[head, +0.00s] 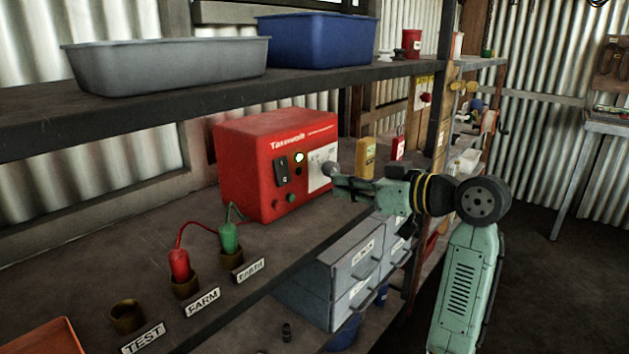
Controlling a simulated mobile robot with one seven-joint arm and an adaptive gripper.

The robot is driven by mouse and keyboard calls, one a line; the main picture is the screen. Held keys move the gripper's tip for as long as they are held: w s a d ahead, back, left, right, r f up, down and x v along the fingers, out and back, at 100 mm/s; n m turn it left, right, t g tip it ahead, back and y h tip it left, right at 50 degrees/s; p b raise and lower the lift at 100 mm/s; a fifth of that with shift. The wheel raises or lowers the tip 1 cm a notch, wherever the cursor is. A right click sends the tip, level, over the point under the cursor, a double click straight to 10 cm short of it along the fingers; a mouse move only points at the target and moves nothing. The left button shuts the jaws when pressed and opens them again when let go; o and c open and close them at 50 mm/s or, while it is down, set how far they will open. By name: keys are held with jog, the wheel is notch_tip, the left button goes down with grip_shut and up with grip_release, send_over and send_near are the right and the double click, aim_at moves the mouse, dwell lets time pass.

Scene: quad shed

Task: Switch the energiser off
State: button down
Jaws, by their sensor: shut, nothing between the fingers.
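The energiser (245,168) is a red box on the middle shelf. Its front has a dark rocker switch (281,171), a small pale round light or knob beside it, and a white panel (318,168) at the right. I cannot tell which way the rocker is set. My gripper (331,173) is shut and empty. Its tip is in front of the white panel, right of the switch; whether it touches the panel is unclear. Red (179,264) and green (229,238) plugs on leads from the energiser stand in sockets at the FARM and EARTH labels.
An empty socket (127,316) stands at the TEST label. Grey (165,65) and blue (312,40) tubs sit on the shelf above. A yellow container (365,158) stands right of the energiser. Grey drawers (345,272) are below the shelf edge. Open floor lies at the right.

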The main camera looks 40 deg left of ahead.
aim_at(285, 179)
jog(key=p+x, duration=0.4)
jog(key=x, duration=0.9)
jog(key=shift+w+a, duration=0.15)
jog(key=shift+a, duration=0.1)
jog(key=shift+f, duration=0.15)
